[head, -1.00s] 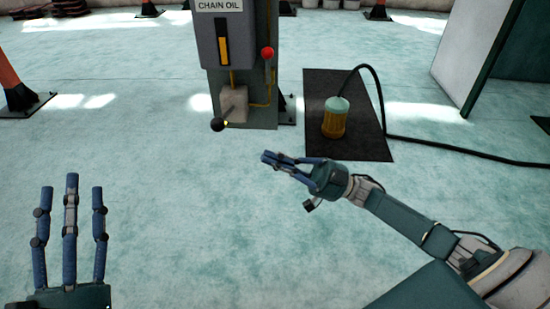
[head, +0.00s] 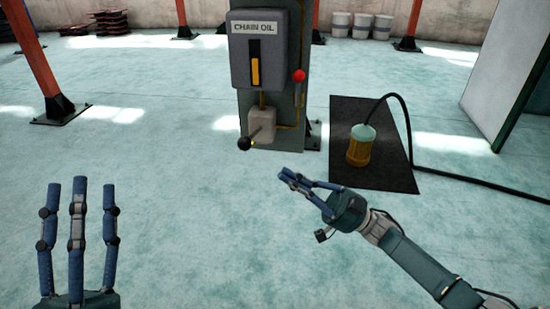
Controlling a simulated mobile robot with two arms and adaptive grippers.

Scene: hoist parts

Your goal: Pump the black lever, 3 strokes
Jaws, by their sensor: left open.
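The black lever (head: 244,143) is a short arm with a black ball knob, sticking out to the lower left of a pale pump block (head: 262,121) under the grey "CHAIN OIL" box (head: 267,52). My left gripper (head: 80,185) is at the lower left, its three fingers spread, open and empty, well apart from the lever. My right gripper (head: 290,176) is to the lower right of the lever in the picture and does not touch it. Its fingers are seen from the side and close together, so its opening is unclear.
A red-knobbed lever (head: 299,76) stands on the right of the post. A yellow lamp-like canister (head: 360,146) with a black cable sits on a dark mat (head: 400,180). An orange post (head: 38,70) is at left. Floor before the pump is clear.

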